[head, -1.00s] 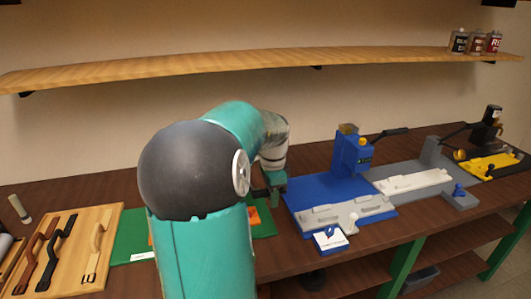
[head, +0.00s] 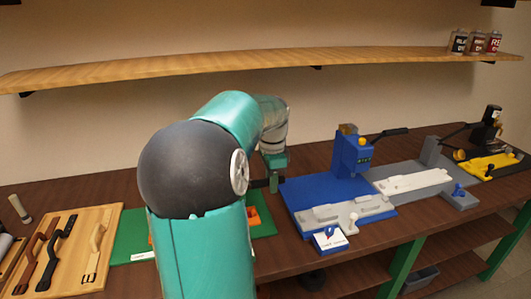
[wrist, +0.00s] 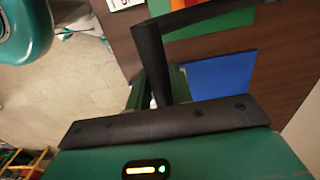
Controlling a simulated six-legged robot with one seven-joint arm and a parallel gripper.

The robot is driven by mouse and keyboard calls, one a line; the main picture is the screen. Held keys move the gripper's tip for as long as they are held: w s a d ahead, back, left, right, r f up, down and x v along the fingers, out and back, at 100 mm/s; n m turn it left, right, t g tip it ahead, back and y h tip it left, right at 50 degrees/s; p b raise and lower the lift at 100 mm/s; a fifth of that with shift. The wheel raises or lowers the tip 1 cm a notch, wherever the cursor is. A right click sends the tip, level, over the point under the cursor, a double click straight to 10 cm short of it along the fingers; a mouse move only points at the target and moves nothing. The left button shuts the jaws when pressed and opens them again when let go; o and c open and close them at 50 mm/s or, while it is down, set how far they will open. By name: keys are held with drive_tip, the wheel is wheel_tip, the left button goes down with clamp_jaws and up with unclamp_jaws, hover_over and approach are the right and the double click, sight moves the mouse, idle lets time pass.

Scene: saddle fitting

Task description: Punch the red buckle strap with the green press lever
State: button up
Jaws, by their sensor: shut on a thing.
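My gripper (wrist: 158,98) is shut on a black bar-like piece (wrist: 148,50), most likely the press lever. A second black arm joins the top of this piece and runs to the right in the wrist view. In the head view my gripper (head: 273,180) is above the bench, between the green base and the blue station. The green base (head: 129,226) is largely hidden behind my arm; it also shows in the wrist view (wrist: 215,24). Orange-red parts (head: 253,216) show on it beside my arm. I cannot make out the red buckle strap or the rest of the green press.
The blue press (head: 352,155) and its blue base (head: 300,195) stand close to the right of my gripper. A grey station (head: 455,198) and a yellow one (head: 490,163) lie farther right. A wooden board (head: 75,262) with several straps is at left. A shelf (head: 270,62) runs above.

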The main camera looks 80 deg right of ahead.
drive_tip(key=shift+w+d+r, duration=0.2)
drive_tip(key=shift+d+r, duration=0.15)
drive_tip(key=shift+r, duration=0.25)
drive_tip(key=shift+o, duration=0.5)
drive_tip(key=shift+w+d+r, duration=0.5)
drive_tip(key=shift+d+r, duration=0.05)
drive_tip(key=shift+r, duration=0.1)
drive_tip(key=shift+w+d+r, duration=0.15)
drive_tip(key=shift+c, duration=0.5)
drive_tip(key=shift+w+d+r, duration=0.3)
drive_tip(key=shift+d+r, duration=0.2)
drive_tip(key=shift+r, duration=0.25)
drive_tip(key=shift+w+d+r, duration=0.3)
drive_tip(key=shift+d+r, duration=0.2)
drive_tip(key=shift+r, duration=0.2)
drive_tip(key=shift+o, duration=1)
drive_tip(key=shift+w+d+r, duration=0.1)
drive_tip(key=shift+d+r, duration=0.05)
drive_tip(key=shift+r, duration=0.05)
drive_tip(key=o, duration=0.6)
drive_tip(key=shift+d, duration=0.1)
drive_tip(key=shift+c, duration=0.2)
